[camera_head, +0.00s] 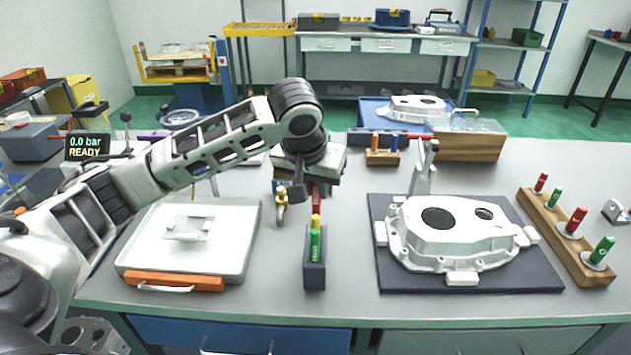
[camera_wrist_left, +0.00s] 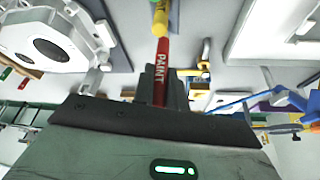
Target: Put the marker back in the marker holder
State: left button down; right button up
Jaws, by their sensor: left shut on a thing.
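My left gripper (camera_head: 314,192) is above the back of the dark marker holder (camera_head: 315,272) and is shut on a red marker (camera_head: 317,203). The marker shows the word PAINT in the left wrist view (camera_wrist_left: 162,62), between my fingers (camera_wrist_left: 161,88). My right gripper is not in view.
A large aluminium casting (camera_head: 450,232) sits on a dark mat (camera_head: 390,280) to the right. A wooden gauge rack (camera_head: 545,216) is farther right. A small wooden block (camera_head: 383,158) stands behind.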

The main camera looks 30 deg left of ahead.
aim_at(315, 213)
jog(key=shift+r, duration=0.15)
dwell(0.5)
pick_arm(q)
jog(key=shift+p, duration=0.35)
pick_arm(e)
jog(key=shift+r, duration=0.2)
pick_arm(q)
jog(key=shift+f+b, duration=0.85)
jog(key=shift+f, duration=2.7)
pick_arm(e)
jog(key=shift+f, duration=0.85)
pick_arm(q)
jog(key=c, duration=1.3)
grip_release()
jog(key=shift+c, duration=0.2)
jog(key=v, duration=1.6)
jog(key=shift+p, duration=0.4)
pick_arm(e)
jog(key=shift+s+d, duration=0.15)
pick_arm(q)
jog(key=shift+s+f, duration=0.1)
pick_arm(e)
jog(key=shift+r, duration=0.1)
